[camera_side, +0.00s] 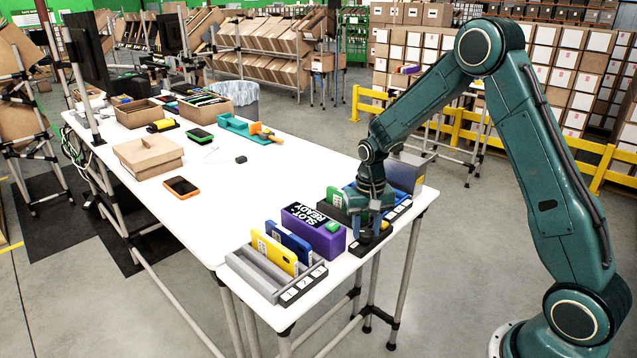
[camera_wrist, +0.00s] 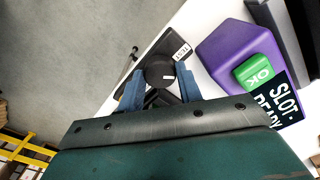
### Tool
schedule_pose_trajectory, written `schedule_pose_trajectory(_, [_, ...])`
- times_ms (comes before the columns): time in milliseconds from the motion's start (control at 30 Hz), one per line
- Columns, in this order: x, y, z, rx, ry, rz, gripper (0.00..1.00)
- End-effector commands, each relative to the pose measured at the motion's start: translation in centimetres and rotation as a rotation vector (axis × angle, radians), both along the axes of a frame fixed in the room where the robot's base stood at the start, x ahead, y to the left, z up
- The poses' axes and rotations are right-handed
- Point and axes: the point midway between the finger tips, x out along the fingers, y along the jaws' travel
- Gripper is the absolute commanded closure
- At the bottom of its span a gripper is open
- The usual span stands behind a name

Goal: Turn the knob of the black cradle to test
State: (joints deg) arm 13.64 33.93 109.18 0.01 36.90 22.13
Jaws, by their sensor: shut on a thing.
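The black cradle (camera_side: 359,249) stands near the table's right end, beside the purple block. In the wrist view its dark base (camera_wrist: 152,49) carries a white label reading TEST (camera_wrist: 181,50). The round black knob (camera_wrist: 158,66) has a small white mark on it; whether the mark lines up with TEST I cannot tell. My gripper (camera_wrist: 156,80) has one blue finger on each side of the knob and is shut on it. In the side view my gripper (camera_side: 370,226) points down over the cradle and hides most of the knob.
A purple block (camera_side: 314,237) with a SLOT READY sign and green OK button is close beside my gripper. A grey rack (camera_side: 262,279) holds yellow and blue cases in front. A grey bin (camera_side: 407,174) stands behind. The table's middle is mostly clear.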

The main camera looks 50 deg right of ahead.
Motion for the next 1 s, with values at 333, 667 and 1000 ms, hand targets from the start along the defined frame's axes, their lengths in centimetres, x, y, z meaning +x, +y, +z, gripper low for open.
schedule_pose_trajectory(333, [0.01, -0.01, 0.11, 0.001, -0.001, 0.099, 0.88])
schedule_pose_trajectory(667, [0.02, 0.0, 0.12, 0.0, -0.001, 0.102, 0.88])
schedule_pose_trajectory(1000, [0.01, 0.0, 0.05, 0.0, 0.0, 0.101, 0.43])
